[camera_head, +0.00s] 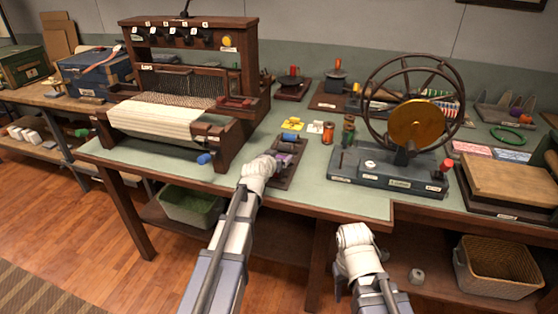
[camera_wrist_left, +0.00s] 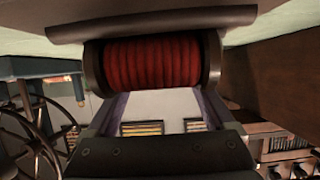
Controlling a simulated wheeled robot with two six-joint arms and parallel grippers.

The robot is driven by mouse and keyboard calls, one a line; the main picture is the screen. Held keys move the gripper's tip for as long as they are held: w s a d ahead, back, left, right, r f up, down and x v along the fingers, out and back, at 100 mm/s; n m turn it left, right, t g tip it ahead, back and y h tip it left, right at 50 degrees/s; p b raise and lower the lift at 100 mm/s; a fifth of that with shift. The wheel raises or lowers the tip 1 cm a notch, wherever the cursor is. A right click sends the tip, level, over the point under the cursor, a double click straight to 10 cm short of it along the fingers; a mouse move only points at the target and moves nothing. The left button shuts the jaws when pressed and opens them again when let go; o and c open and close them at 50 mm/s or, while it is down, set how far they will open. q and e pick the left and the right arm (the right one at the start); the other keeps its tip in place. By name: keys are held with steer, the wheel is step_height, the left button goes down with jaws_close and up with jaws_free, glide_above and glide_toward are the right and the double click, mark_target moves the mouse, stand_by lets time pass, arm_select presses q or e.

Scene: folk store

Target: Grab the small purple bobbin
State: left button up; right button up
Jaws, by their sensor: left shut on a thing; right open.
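A tray of bobbins (camera_head: 283,181) lies on the green-grey worktop. A small purple bobbin (camera_head: 285,158) shows in it beside my left gripper (camera_head: 275,159), partly hidden by it; a grey bobbin (camera_head: 287,147) and a blue bobbin (camera_head: 291,136) lie beyond. In the left wrist view a red ribbed spool (camera_wrist_left: 150,63) with dark end discs sits across the tips of my left gripper (camera_wrist_left: 160,95), which is shut on it. No purple bobbin is clear in that view. My right gripper (camera_head: 340,290) is open and low, in front of the table; its fingers show poorly.
A table loom (camera_head: 180,80) stands left of the tray. A winding wheel on a dark base (camera_head: 390,170) stands to its right, with spools (camera_head: 328,132) between. A wooden board (camera_head: 510,180) lies further right. Baskets (camera_head: 190,205) (camera_head: 497,268) stand on the lower shelf.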

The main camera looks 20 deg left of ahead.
arm_select(q)
steer(key=c, duration=0.4)
steer(key=shift+r, duration=0.1)
step_height(320, 180, up, 10)
steer(key=p, duration=1)
steer(key=shift+a, duration=0.1)
